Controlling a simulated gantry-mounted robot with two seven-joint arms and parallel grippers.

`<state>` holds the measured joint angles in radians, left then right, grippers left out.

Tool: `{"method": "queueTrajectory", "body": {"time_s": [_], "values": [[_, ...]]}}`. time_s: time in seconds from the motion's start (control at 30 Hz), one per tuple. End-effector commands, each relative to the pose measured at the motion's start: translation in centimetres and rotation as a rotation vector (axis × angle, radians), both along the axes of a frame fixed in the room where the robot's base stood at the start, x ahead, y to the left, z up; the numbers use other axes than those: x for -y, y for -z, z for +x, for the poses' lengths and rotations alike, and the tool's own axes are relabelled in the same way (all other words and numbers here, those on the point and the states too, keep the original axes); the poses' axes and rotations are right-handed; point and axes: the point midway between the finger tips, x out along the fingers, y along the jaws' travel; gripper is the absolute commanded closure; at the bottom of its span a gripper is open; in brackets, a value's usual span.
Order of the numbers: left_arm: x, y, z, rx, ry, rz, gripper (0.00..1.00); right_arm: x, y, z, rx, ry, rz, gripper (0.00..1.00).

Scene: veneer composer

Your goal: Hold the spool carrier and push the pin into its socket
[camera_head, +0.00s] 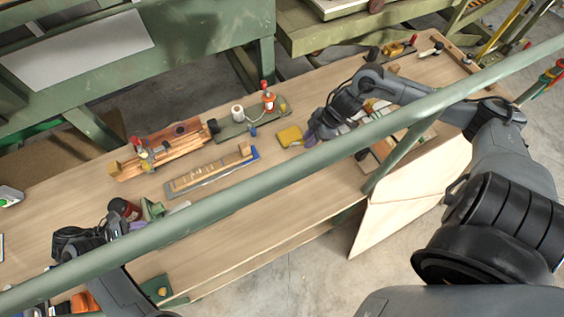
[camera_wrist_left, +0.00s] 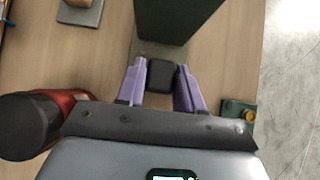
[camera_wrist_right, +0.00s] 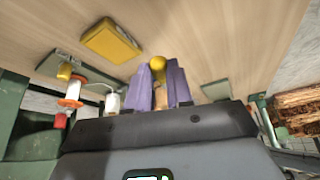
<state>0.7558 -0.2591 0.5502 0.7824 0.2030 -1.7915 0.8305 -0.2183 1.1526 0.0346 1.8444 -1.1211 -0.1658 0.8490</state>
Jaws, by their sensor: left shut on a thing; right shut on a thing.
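My left gripper (camera_wrist_left: 161,82) is shut on a black block-like grip (camera_wrist_left: 162,78). Just beyond it stands a dark green upright part (camera_wrist_left: 175,18), apparently the spool carrier; it looks like the small green bracket (camera_head: 152,209) in the head view, partly hidden by the rail. My right gripper (camera_wrist_right: 160,85) is shut on a small piece with a yellow ball knob (camera_wrist_right: 157,63), apparently the pin. In the head view my right gripper (camera_head: 310,138) is above the bench, right of a yellow block (camera_head: 290,136). The socket cannot be made out.
A red and black cylinder (camera_wrist_left: 50,115) is close to my left gripper. A green plate (camera_head: 235,129) with a white spool (camera_head: 238,113), a wooden fixture (camera_head: 165,152) and a slatted tray (camera_head: 213,170) stand mid-bench. A green rail (camera_head: 290,165) crosses in front of the view.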

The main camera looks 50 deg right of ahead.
Motion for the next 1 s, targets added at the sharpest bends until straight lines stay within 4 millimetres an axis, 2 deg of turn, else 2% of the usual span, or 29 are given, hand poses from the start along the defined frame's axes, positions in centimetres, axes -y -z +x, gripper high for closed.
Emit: {"method": "queueTrajectory", "body": {"time_s": [0.1,0.13,0.27,0.4,0.43,0.6,0.63,1.0], "values": [[-0.03,-0.02,0.01,0.0,0.0,0.0,1.0,0.0,-0.01,0.0,0.0,0.0,0.0,1.0],[-0.03,-0.02,0.01,0.0,0.0,0.0,1.0,0.0,-0.01,0.0,0.0,0.0,0.0,0.81],[-0.03,-0.02,0.01,0.0,0.0,0.0,1.0,0.0,-0.01,0.0,0.0,0.0,0.0,1.0],[-0.03,-0.02,0.01,0.0,0.0,0.0,1.0,0.0,-0.01,0.0,0.0,0.0,0.0,1.0],[-0.03,-0.02,0.01,0.0,0.0,0.0,0.62,0.0,-0.01,0.01,0.0,0.0,0.0,1.0],[-0.02,-0.01,0.01,0.0,0.0,0.0,0.36,0.0,-0.01,0.0,0.0,0.0,0.0,1.0],[-0.02,-0.01,0.01,0.0,0.0,0.0,0.34,0.0,-0.01,0.0,0.0,0.0,0.0,1.0],[-0.34,-0.38,0.16,0.001,-0.001,0.001,0.34,0.0,-0.01,0.0,0.0,0.0,0.0,1.0]]}}
